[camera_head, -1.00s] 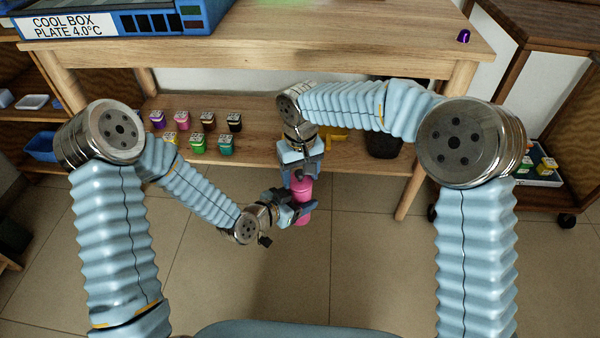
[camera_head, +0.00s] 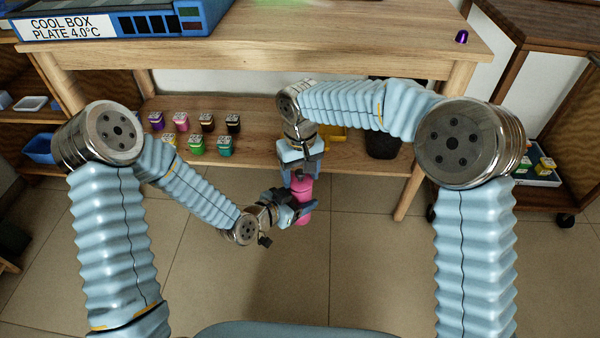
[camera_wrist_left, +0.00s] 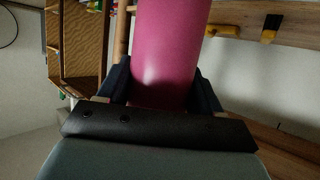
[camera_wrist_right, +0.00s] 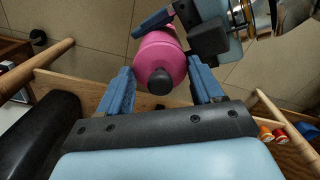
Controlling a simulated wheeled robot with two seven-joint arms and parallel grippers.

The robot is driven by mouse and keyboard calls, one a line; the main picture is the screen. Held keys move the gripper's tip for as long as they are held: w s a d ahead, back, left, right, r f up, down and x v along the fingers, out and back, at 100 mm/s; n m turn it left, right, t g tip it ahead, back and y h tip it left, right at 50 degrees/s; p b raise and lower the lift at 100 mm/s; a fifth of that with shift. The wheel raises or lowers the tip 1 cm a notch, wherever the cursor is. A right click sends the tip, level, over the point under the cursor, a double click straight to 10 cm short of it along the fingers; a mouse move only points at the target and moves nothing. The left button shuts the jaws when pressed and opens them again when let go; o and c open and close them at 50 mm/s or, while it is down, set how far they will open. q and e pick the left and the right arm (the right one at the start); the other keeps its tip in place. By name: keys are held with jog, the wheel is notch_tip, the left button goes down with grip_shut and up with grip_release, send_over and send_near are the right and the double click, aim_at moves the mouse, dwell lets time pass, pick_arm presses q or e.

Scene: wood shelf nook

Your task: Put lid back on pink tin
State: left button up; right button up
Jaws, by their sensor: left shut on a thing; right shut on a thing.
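The pink tin (camera_head: 304,217) is held upright in front of the wooden table by my left gripper (camera_head: 302,207), whose fingers are shut around its side. In the left wrist view the tin's plain pink wall (camera_wrist_left: 165,55) fills the space between the fingers. The pink lid (camera_head: 302,186) with a dark knob (camera_wrist_right: 160,82) is at the top of the tin. My right gripper (camera_head: 301,176) comes from above and is shut on the lid. In the right wrist view lid and tin look in line, but I cannot tell whether the lid is fully seated.
The wooden table (camera_head: 330,45) with a blue cool box (camera_head: 130,22) and a purple thimble-like item (camera_head: 461,37) stands behind. Several small coloured jars (camera_head: 197,145) stand on its lower shelf (camera_head: 265,115). A dark bin (camera_head: 382,145) is right of my right gripper. The floor in front is clear.

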jog(key=shift+s+a, duration=0.2)
jog(key=shift+s, duration=0.1)
jog(key=shift+w+d+f, duration=0.1)
jog(key=shift+w+f, duration=0.2)
jog(key=shift+f, duration=0.25)
dwell(0.5)
jog(key=shift+w+d+f, duration=0.1)
jog(key=shift+d, duration=0.1)
jog(key=shift+w, duration=0.1)
dwell(0.3)
jog(key=shift+r, duration=0.3)
jog(key=shift+s+a+r, duration=0.35)
jog(key=shift+s+r, duration=0.05)
dwell(0.8)
